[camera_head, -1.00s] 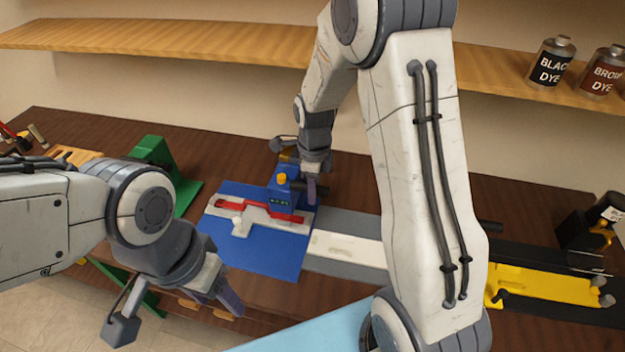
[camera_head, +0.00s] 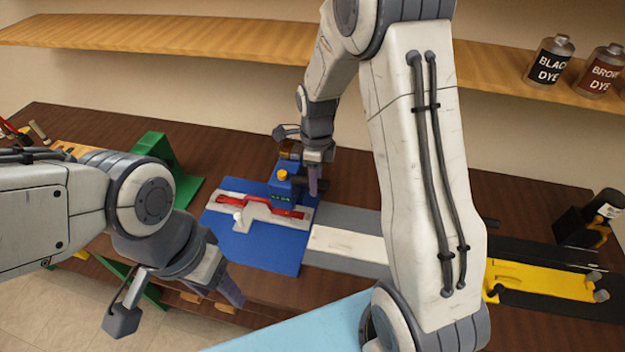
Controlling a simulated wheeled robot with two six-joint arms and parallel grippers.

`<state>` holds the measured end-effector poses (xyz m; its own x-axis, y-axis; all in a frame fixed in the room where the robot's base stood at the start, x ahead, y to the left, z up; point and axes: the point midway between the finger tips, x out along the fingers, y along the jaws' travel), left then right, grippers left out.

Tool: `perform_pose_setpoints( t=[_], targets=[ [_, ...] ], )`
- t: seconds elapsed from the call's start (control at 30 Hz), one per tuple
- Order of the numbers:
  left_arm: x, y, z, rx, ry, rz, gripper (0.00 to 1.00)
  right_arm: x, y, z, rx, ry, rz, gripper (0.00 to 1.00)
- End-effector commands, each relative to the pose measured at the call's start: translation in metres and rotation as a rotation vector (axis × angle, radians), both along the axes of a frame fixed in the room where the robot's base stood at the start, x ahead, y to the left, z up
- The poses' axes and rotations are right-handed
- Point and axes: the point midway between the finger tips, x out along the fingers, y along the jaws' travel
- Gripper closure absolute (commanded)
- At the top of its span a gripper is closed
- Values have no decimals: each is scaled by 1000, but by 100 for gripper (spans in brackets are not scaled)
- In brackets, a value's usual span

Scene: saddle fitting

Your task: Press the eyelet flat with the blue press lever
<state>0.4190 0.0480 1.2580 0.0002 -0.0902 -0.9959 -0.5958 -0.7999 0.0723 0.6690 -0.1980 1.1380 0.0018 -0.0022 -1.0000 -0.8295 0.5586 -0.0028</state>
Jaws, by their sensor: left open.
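The blue press (camera_head: 283,190) stands at the back of a blue mat (camera_head: 270,258), with a yellow-orange knob on top and a dark lever-like part at its right. In front of it, a red strip (camera_head: 275,206) lies across a pale grey fixture (camera_head: 241,222) with a small white knob. I cannot make out the eyelet. My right gripper (camera_head: 313,184) points down beside the press's right side, at the dark part; its grip is unclear. My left gripper (camera_head: 231,291) is open and empty, low in front of the mat's left front edge.
A green stand (camera_head: 152,152) is left of the mat. A grey strip with a white bar (camera_head: 345,243) lies to the right, then a yellow tray (camera_head: 540,282) and a black holder (camera_head: 582,222). Dye bottles (camera_head: 549,60) stand on the shelf. My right arm blocks the centre right.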

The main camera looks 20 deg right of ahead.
Motion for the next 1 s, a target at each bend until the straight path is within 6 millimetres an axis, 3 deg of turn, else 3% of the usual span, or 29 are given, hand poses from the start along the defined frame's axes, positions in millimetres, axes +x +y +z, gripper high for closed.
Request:
perform_pose_setpoints(
  t=[0.47,1.0],
  targets=[
    [0,0,4,0,0,0,40,1,1,5,1,-2,-1,40],
    [0,0,41,0,0,0,40,0,1,48,1,0,-1,40]
  ],
)
